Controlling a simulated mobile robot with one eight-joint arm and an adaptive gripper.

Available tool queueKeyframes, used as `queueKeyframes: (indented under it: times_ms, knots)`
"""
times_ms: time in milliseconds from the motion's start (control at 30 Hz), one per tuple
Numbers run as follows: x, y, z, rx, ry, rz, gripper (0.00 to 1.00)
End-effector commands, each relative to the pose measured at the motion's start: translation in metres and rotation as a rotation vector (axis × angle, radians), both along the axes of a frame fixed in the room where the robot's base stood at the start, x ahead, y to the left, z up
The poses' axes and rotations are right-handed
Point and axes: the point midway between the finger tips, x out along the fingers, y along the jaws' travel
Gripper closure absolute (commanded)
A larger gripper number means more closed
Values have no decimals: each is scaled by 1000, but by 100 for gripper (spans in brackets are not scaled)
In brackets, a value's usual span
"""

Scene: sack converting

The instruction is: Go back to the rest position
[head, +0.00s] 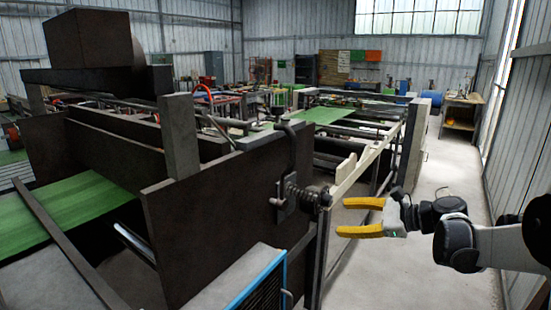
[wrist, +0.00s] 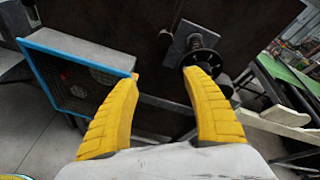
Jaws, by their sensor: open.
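My gripper (head: 362,217) has two yellow fingers, spread apart with nothing between them. In the head view it is at the right, in front of the machine's corner and pointing left. In the wrist view the gripper (wrist: 166,100) has its fingers on either side of a dark gap. A spring-and-handwheel fitting (head: 298,197) on the dark machine panel (head: 215,215) is left of the gripper in the head view. The fitting (wrist: 200,58) is just beyond the right fingertip in the wrist view. I cannot tell whether they touch.
A blue-edged cabinet (head: 255,285) stands low in front of the panel; the blue-edged cabinet (wrist: 75,75) is left of my fingers in the wrist view. A pale beam (head: 365,165) runs behind the gripper. Clear floor (head: 440,200) lies along the right wall.

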Motion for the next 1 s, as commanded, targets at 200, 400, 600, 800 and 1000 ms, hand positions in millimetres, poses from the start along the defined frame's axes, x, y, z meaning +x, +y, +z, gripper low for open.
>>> queueKeyframes:
  times_ms: [200, 400, 600, 800, 1000]
  knots:
    - [-87, 48, -1, -507, -157, 173, 42]
    - [-176, 56, -16, -976, -332, 414, 42]
    - [-252, 40, -38, -1408, -513, 707, 42]
    - [-291, 22, -53, -1677, -632, 926, 42]
    - [-299, 16, -56, -1744, -660, 985, 42]
